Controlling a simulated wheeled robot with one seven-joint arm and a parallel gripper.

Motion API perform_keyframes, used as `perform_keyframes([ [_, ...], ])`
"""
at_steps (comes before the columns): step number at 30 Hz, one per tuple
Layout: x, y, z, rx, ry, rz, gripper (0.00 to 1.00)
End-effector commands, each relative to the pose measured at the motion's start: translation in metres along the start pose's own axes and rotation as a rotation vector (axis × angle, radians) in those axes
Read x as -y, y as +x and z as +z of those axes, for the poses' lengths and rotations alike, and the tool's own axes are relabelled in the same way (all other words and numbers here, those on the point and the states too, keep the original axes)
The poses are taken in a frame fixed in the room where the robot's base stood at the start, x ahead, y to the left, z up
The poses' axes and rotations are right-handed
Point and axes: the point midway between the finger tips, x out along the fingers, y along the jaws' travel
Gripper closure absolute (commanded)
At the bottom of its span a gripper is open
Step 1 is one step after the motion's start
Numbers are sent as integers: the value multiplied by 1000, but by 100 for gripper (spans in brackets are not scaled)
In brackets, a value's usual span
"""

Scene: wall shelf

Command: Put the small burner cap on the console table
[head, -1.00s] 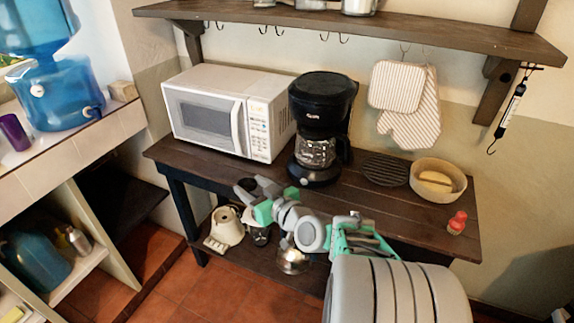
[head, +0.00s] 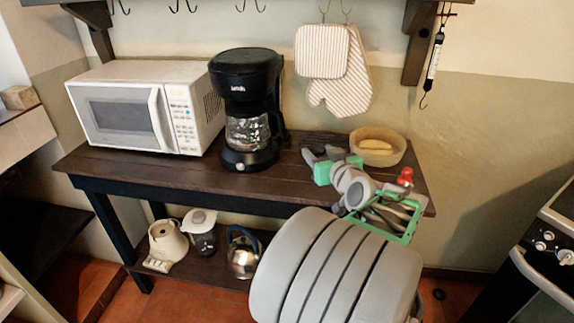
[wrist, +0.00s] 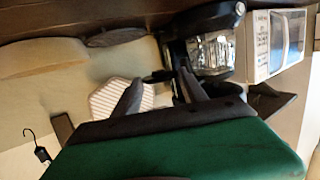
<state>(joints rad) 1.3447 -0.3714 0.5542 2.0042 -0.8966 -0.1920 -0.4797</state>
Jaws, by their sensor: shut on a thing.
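My gripper (head: 321,154) is over the right half of the dark wooden console table (head: 200,186) in the head view, in front of the black trivet and the bowl. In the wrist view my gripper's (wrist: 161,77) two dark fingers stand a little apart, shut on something. A thin dark shape between the fingertips seems to be the small burner cap (wrist: 159,76), seen edge-on; it blends with the coffee maker behind it. The cap cannot be made out in the head view. Whether it touches the tabletop cannot be told.
The black coffee maker (head: 246,105) and white microwave (head: 130,108) fill the table's left and middle. A bowl (head: 397,150) stands back right, beside a dark slatted trivet (head: 318,138). A small red-topped bottle (head: 405,177) is near the right end. Bare wood shows in front of the coffee maker.

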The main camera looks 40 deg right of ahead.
Motion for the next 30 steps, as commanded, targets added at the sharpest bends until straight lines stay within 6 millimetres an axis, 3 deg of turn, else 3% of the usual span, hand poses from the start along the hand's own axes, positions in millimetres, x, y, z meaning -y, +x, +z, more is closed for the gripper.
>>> perform_keyframes([
  [3, 6, 38, 9, 3, 1, -7, 90],
  [6, 6, 61, 32, 5, 4, -5, 90],
  [10, 7, 82, 47, 1, 1, -2, 90],
  [14, 7, 93, 56, 1, 0, -1, 90],
  [20, 6, 100, 86, 1, 2, 1, 90],
  [30, 7, 101, 90, -1, -1, 1, 90],
])
